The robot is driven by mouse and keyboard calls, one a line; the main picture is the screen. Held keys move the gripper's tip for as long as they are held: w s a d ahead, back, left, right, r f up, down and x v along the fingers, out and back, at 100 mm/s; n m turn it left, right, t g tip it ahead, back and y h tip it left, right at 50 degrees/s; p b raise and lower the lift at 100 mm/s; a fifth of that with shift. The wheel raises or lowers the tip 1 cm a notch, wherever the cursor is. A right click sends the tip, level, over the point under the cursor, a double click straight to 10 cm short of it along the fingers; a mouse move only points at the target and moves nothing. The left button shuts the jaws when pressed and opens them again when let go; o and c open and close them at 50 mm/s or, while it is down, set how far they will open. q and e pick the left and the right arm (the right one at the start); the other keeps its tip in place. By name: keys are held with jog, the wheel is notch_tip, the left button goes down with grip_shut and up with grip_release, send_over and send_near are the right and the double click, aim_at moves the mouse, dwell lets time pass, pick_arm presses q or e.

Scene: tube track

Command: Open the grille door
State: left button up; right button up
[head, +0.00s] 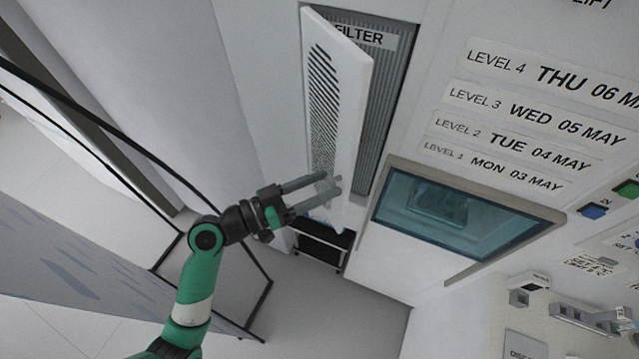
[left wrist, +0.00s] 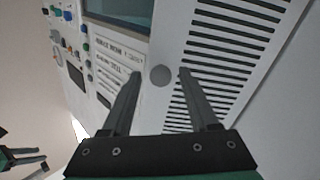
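The white slotted grille door (head: 350,120) stands ajar in the head view, swung out at an angle from the recess with the grey ribbed filter (head: 388,105). Its slots also fill the right of the left wrist view (left wrist: 235,50). My left gripper (head: 335,185) is at the lower part of the door, fingers apart. In the left wrist view its fingertips (left wrist: 160,76) lie on either side of a round grey knob (left wrist: 160,75) on the door; contact cannot be told. My right gripper (left wrist: 43,163) shows small at lower left there, fingers apart and empty.
A tinted window (head: 450,215) in a raised frame is right of the door's lower end. Level labels (head: 540,115) and coloured buttons (head: 594,211) are on the panel at right. A dark-framed stand (head: 215,290) is near my left arm.

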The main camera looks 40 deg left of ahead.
aim_at(343, 165)
pick_arm(q)
jog(key=r+p, duration=0.4)
jog(key=shift+s+r+p, duration=0.2)
jog(key=shift+r+p, duration=0.15)
jog(key=shift+p, duration=0.05)
jog(key=s+d+r+p, duration=0.3)
jog(key=s+r, duration=0.1)
jog(key=s, duration=0.2)
jog(key=s+d+r+p, duration=0.3)
jog(key=s+r+p, duration=0.1)
jog(key=s, duration=0.2)
jog(key=shift+s+r, duration=0.15)
jog(key=shift+s, duration=0.05)
jog(key=shift+a, duration=0.1)
